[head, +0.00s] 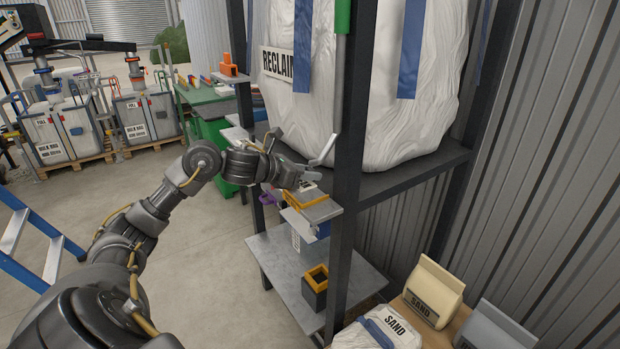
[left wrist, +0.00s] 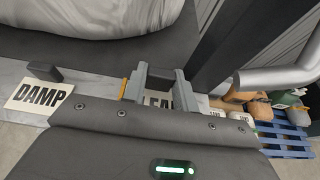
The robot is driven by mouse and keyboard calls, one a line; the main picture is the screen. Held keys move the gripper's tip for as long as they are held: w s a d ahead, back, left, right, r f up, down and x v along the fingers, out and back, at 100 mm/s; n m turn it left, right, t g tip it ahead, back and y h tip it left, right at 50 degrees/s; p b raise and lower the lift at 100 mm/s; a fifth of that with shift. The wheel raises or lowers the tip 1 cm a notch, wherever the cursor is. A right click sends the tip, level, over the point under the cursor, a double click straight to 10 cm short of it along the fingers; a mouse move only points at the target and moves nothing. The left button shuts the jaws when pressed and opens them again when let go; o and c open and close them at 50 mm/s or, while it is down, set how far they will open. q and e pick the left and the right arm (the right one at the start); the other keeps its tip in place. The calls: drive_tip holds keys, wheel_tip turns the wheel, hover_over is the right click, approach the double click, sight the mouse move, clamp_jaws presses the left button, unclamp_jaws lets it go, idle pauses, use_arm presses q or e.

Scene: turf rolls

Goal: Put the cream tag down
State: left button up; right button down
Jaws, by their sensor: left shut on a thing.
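My left gripper (head: 303,177) reaches in from the left to the front edge of the rack in the head view. Its jaws also show in the left wrist view (left wrist: 158,88), shut on a cream tag (left wrist: 157,100) with dark letters, partly hidden between the fingers; only "EA" reads clearly. In the head view the tag is small and mostly hidden by the fingers. A second pale tag lettered "DAMP" (left wrist: 39,96) lies left of the gripper in the left wrist view, apart from it. My right gripper is not in view.
A dark rack post (head: 348,130) stands just right of the gripper. A large white bag (head: 415,110) fills the shelf behind. Below are a small metal shelf with a yellow-edged item (head: 306,202) and a dark, yellow-rimmed box (head: 315,288) on a lower grey shelf (head: 285,262).

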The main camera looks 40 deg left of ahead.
sight(309, 193)
use_arm(q)
drive_tip(key=shift+w+d+f, duration=0.15)
drive_tip(key=shift+w+f, duration=0.15)
drive_tip(key=shift+f, duration=0.05)
wheel_tip(309, 193, down, 3)
drive_tip(key=shift+w+r+p, duration=0.1)
drive_tip(key=shift+w+p, duration=0.05)
drive_tip(key=shift+p, duration=0.85)
drive_tip(key=shift+f, duration=0.25)
drive_tip(key=shift+f+b, duration=0.15)
drive_tip(key=shift+b, duration=0.15)
drive_tip(key=o, duration=0.9)
drive_tip(key=shift+o, duration=0.2)
drive_tip(key=shift+r, duration=0.2)
